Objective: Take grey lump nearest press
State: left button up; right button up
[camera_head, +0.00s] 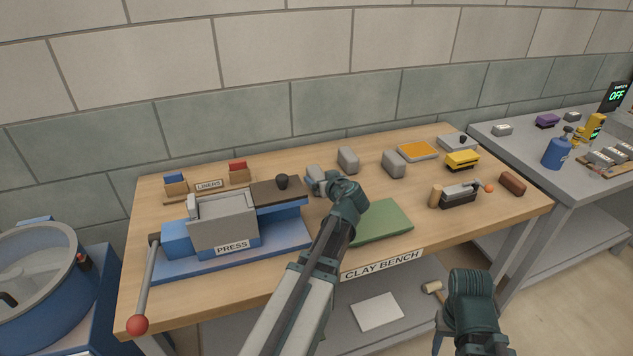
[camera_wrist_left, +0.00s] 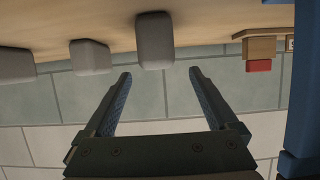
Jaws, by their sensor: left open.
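Three grey lumps stand in a row behind the green mat on the bench. The one nearest the press (camera_head: 222,226) is the left-hand lump (camera_head: 314,172), partly hidden by my left gripper (camera_head: 322,184). In the left wrist view this lump (camera_wrist_left: 154,40) lies just beyond the fingertips, roughly in line with the gap between them. My left gripper (camera_wrist_left: 160,74) is open with nothing between its fingers. The other two lumps are the middle one (camera_head: 348,160) and the right one (camera_head: 394,164).
A green mat (camera_head: 382,222) lies in front. Wooden holders with a blue block (camera_head: 175,187) and a red block (camera_head: 239,172) stand behind the press. A yellow brush (camera_head: 462,160) is at right.

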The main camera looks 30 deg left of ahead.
aim_at(318, 173)
pick_arm(q)
jog(key=b+x, duration=0.1)
jog(key=x, duration=0.3)
jog(key=shift+w+a+f, duration=0.1)
jog(key=shift+w+a, duration=0.05)
jog(key=shift+w, duration=0.15)
jog(key=shift+c, duration=0.7)
grip_shut()
